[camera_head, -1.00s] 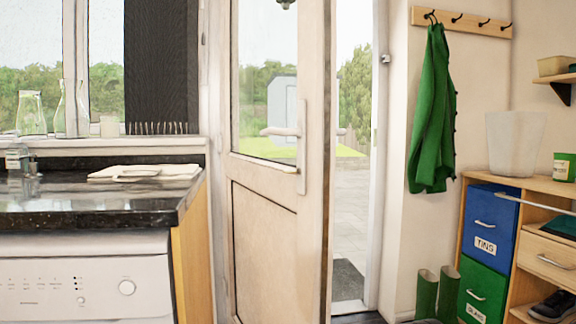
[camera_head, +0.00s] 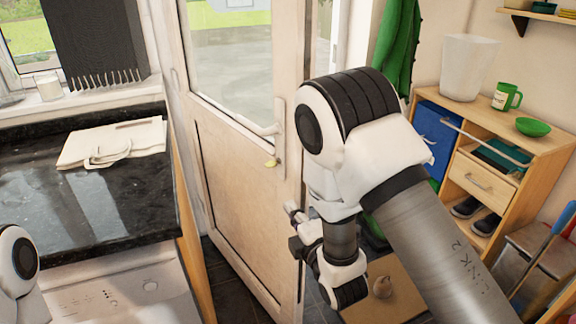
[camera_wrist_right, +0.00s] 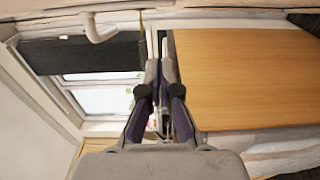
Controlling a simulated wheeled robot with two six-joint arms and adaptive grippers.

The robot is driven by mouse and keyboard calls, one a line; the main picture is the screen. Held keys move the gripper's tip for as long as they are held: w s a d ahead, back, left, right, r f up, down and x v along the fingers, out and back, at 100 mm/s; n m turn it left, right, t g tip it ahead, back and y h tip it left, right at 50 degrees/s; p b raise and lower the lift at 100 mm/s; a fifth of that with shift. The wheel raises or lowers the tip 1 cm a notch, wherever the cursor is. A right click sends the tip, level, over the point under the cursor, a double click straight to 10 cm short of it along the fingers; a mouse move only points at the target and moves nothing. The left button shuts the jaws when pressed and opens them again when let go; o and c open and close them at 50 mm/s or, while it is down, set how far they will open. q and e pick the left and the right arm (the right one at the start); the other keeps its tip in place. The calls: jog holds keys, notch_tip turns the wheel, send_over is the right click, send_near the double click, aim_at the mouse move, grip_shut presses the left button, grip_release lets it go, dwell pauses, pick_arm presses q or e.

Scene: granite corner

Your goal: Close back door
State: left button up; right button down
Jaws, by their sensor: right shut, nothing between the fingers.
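The back door (camera_head: 238,170) is a pale framed door with a glass upper pane and a solid lower panel. It stands ajar in the head view, with a gap at its right edge showing the outside. Its white lever handle (camera_head: 262,127) is on the right side; a handle also shows at the top of the right wrist view (camera_wrist_right: 97,28). My right gripper (camera_head: 293,226) is low in front of the door's right edge, partly hidden by my wrist. In the right wrist view its fingers (camera_wrist_right: 161,65) are together and empty. I cannot tell whether it touches the door. My left gripper is out of view.
A dark counter (camera_head: 110,215) with a folded cloth bag (camera_head: 112,142) stands left of the door. A green coat (camera_head: 397,45) hangs behind my right arm. Dark floor shows below the door.

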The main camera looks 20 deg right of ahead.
jog(key=p, duration=0.2)
send_near(283, 174)
jog(key=w+a, duration=0.4)
jog(key=w, duration=0.1)
jog(key=d, duration=0.1)
jog(key=w+d, duration=0.1)
jog(key=d, duration=0.1)
jog(key=shift+w, duration=0.15)
jog(key=shift+d, duration=0.3)
jog(key=shift+a, duration=0.1)
jog(key=shift+w, duration=0.1)
